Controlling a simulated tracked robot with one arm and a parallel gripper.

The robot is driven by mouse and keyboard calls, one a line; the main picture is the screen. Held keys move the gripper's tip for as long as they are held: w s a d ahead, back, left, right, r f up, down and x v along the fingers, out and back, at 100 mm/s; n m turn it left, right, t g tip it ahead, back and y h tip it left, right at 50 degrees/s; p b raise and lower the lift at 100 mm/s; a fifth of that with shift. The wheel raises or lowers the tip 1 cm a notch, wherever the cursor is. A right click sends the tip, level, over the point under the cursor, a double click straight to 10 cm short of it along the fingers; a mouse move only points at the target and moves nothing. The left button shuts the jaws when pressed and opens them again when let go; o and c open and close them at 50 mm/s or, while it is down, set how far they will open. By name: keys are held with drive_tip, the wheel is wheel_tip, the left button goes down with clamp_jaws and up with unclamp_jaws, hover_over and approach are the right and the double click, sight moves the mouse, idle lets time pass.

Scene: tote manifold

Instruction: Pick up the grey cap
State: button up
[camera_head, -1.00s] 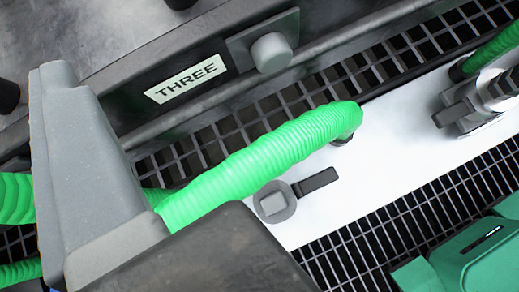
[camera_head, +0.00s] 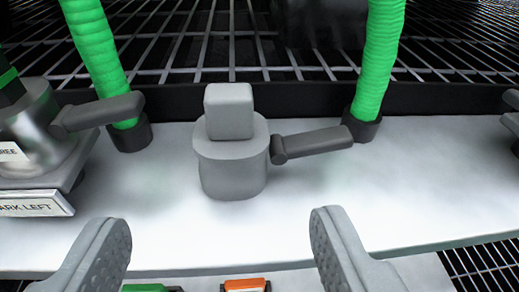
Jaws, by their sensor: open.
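The grey cap (camera_head: 231,150) stands upright on the white panel, near the middle of the view. It is a short round body with a square knob on top. A dark grey lever (camera_head: 312,143) sticks out to its right. My gripper (camera_head: 222,235) is open, with one grey finger at the lower left and one at the lower right. The cap lies ahead of the gap between the fingers, and neither finger appears to touch it.
Green ribbed hoses (camera_head: 379,55) rise from black sockets on both sides of the cap. A metal fitting (camera_head: 40,130) with a dark lever and label plate stands at left. The white panel (camera_head: 430,180) is clear at right. Dark grating lies behind. Orange and green pieces show at the bottom edge.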

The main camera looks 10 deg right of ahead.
sight(231, 140)
drive_tip(key=b+x, duration=0.1)
drive_tip(key=x, duration=0.6)
drive_tip(key=b+x, duration=0.2)
drive_tip(key=x, duration=0.2)
drive_tip(key=shift+d+f, duration=0.15)
drive_tip(key=shift+f, duration=0.05)
drive_tip(key=shift+w+f, duration=0.1)
drive_tip(key=shift+w, duration=0.4)
drive_tip(key=c, duration=0.8)
